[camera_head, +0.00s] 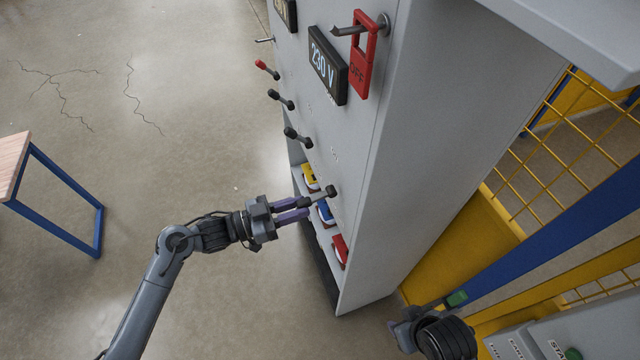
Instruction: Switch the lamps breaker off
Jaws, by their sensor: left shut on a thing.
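The grey breaker cabinet (410,130) stands in the middle, with a column of levers on its left-facing front. A red-tipped lever (266,69) is at the top, and below it are two dark-tipped levers (280,99) and (297,137). The lowest dark lever (325,192) is at my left gripper (304,209), whose purple fingers are shut on it. Its label, like the others, is too small to read. My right gripper (452,302) shows partly at the bottom right, away from the levers; its jaws are unclear.
A 230 V display (327,65) and a red OFF tag (362,60) are on the cabinet front above. Yellow, blue and red items (340,250) sit on a low shelf. A wooden-topped table (12,165) is at left. Yellow fencing (590,150) stands at right.

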